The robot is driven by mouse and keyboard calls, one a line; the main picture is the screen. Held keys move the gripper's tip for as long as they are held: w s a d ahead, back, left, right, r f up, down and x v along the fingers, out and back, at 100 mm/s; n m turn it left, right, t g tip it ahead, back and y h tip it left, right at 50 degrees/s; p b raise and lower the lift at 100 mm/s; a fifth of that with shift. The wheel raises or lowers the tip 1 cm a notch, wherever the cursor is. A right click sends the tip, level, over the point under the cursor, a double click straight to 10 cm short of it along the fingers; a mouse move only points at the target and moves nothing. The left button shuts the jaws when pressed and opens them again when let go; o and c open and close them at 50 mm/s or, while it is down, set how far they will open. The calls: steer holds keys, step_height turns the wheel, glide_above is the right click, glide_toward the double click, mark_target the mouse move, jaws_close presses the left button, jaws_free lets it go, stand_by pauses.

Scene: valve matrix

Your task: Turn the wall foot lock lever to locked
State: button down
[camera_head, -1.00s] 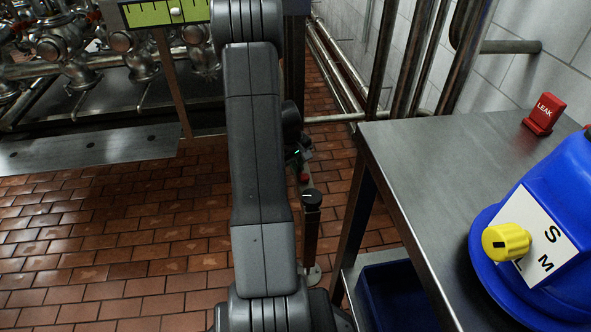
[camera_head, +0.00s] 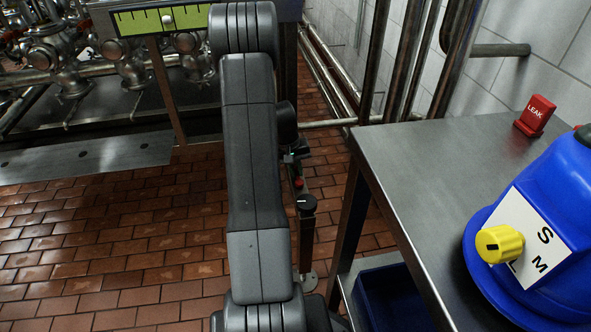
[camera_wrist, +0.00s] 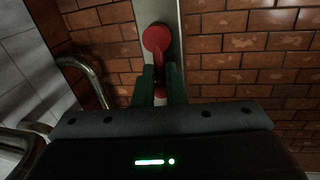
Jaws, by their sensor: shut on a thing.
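The foot lock lever (camera_wrist: 156,40) is red with a round disc end and shows in the wrist view in front of an upright grey metal strip. My gripper (camera_wrist: 160,88) has its two dark green fingers on either side of the lever's red stem, below the disc, and is shut on it. A pale band shows on the stem between the fingers. In the head view my arm hides most of the gripper, and a small red spot (camera_head: 299,183) shows beside the arm. I cannot read any locked mark.
A steel table (camera_head: 410,170) stands close on the right with a blue domed body (camera_head: 520,235), a yellow knob (camera_head: 499,244) and a red LEAK tag (camera_head: 535,115). A black-topped post (camera_head: 306,203) stands beside my arm. Pipes run behind; open brick floor lies left.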

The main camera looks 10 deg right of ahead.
stand_by(0.3)
steer(key=c, duration=1.5)
jaws_free()
steer(key=shift+r, duration=0.1)
steer(key=a+r+p, duration=0.1)
steer(key=r, duration=0.3)
steer(key=r+p, duration=0.2)
steer(key=r, duration=0.3)
steer(key=a+r+p, duration=0.1)
steer(key=r, duration=0.3)
steer(key=shift+w+a+r, duration=0.1)
steer(key=shift+a+r, duration=0.1)
steer(key=shift+a, duration=0.1)
steer(key=shift+f, duration=0.1)
steer(key=d+f+b, duration=0.1)
steer(key=f, duration=0.3)
steer(key=f+b, duration=0.1)
steer(key=f, duration=0.4)
steer(key=d+f+b, duration=0.1)
steer(key=f+b, duration=0.1)
steer(key=f, duration=0.2)
steer(key=shift+d+f, duration=0.3)
steer(key=shift+d, duration=0.05)
steer(key=shift+r, duration=0.1)
